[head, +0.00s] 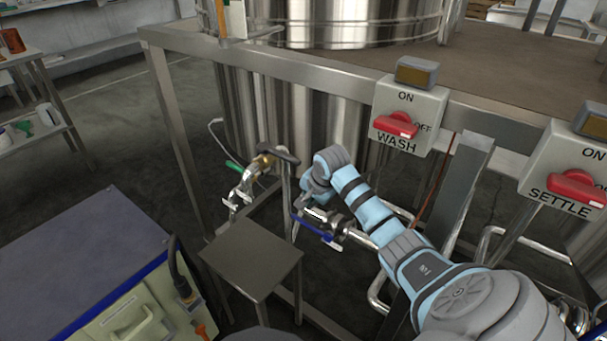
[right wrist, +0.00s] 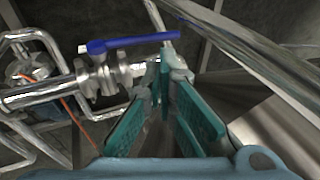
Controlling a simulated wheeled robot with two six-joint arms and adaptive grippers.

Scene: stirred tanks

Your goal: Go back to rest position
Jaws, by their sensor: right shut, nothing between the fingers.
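My right arm reaches in from the lower right of the head view, and its light-blue wrist bends down near the valves. My right gripper (head: 297,226) is partly hidden there by the wrist and pipework. In the right wrist view its teal-padded fingers (right wrist: 170,68) converge at the tips and are shut with nothing between them. A valve with a blue lever (right wrist: 125,43) lies just beyond and left of the fingertips in that view. The blue lever (head: 311,226) also shows in the head view, beside the gripper. I cannot tell whether they touch. My left gripper is not in view.
A small metal stand (head: 251,258) is left of the gripper. A green-handled valve (head: 236,168) is behind it. The WASH switch box (head: 404,112) and SETTLE switch box (head: 570,180) hang on the steel frame. A cart (head: 90,265) is at lower left.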

